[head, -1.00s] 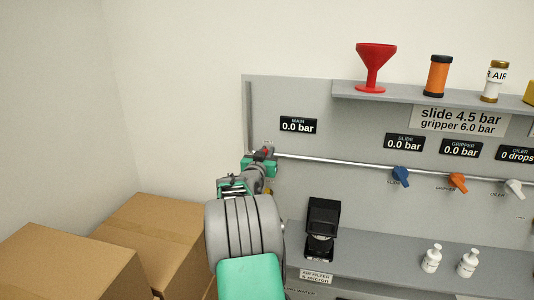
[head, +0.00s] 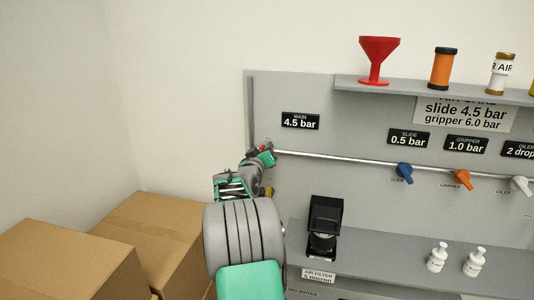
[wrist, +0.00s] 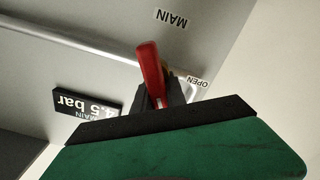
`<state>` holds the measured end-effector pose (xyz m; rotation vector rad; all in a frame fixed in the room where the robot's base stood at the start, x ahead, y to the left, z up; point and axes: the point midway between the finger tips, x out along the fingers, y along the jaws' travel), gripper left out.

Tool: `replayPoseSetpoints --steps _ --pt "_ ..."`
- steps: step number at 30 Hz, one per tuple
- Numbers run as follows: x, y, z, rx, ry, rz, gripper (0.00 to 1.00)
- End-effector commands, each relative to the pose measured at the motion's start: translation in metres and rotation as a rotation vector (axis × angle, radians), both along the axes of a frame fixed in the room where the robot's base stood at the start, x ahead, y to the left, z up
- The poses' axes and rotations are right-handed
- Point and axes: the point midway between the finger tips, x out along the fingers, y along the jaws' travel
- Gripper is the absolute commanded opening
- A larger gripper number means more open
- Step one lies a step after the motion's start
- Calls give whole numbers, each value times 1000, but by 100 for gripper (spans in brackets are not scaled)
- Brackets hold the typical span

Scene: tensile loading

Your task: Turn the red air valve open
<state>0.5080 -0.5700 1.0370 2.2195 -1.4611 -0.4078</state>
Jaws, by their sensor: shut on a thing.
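The red valve handle (wrist: 151,75) shows in the wrist view, with its tip poking out beyond my gripper's dark pad. Only a sliver of red shows in the head view, between the fingers. My gripper (head: 264,155) is shut on the handle at the left end of the pipe and is tilted. In the wrist view a green finger with a black pad hides the lower part of the handle. An "OPEN" label (wrist: 197,82) lies just right of the handle. The main display (head: 300,121) reads 4.5 bar.
Blue (head: 404,170), orange (head: 463,178) and white (head: 520,185) knobs sit along the pipe (head: 340,160) to the right. A black filter unit (head: 323,225) stands on the lower shelf. Cardboard boxes (head: 70,262) fill the lower left.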

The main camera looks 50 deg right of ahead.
Motion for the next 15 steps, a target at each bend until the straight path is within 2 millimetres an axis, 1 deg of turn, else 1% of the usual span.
replayPoseSetpoints --steps 15 --pt "7 3 -6 -194 449 1 0"
